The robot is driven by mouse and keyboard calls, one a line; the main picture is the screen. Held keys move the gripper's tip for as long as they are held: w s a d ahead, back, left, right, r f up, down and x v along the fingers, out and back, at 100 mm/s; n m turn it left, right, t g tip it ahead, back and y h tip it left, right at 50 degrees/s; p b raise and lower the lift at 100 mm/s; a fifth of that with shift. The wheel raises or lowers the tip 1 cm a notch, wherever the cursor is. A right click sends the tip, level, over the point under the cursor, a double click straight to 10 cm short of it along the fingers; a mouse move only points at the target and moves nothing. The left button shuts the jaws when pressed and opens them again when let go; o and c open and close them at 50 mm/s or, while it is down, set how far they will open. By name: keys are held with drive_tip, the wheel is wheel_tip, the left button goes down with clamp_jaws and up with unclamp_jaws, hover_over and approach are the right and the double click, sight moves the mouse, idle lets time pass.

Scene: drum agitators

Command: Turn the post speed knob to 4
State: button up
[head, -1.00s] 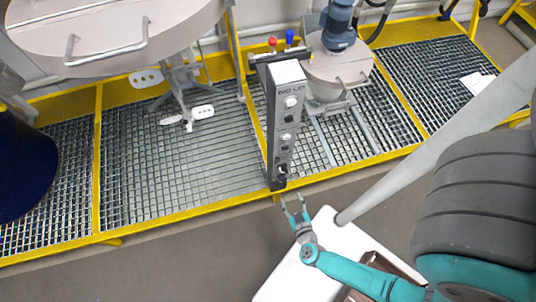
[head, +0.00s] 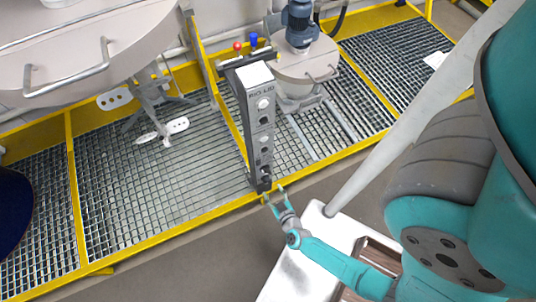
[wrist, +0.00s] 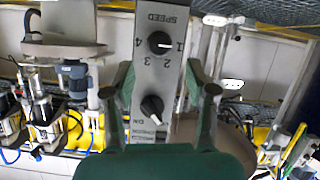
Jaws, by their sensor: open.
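The grey control post (head: 258,125) stands upright at the yellow platform edge in the head view, with several knobs down its face. In the wrist view, the black speed knob (wrist: 159,42) sits under the word SPEED on the post's panel (wrist: 173,85). Its white mark points right, at 1; the 4 is on its left. A second black knob (wrist: 151,107) with a white pointer is below it, beside "ON" lettering. My gripper (wrist: 159,72) is open, one finger on each side of the panel in the picture, holding nothing. In the head view my gripper (head: 274,195) is by the post's lower end.
A yellow rail (head: 205,217) edges the metal grating (head: 140,190). A mixer drum (head: 300,62) stands behind the post, and a large lidded vessel (head: 110,50) is at upper left. Floor in front of the rail is clear at lower left.

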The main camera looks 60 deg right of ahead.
sight(267, 182)
drive_tip(key=shift+x, duration=3.15)
clamp_jaws()
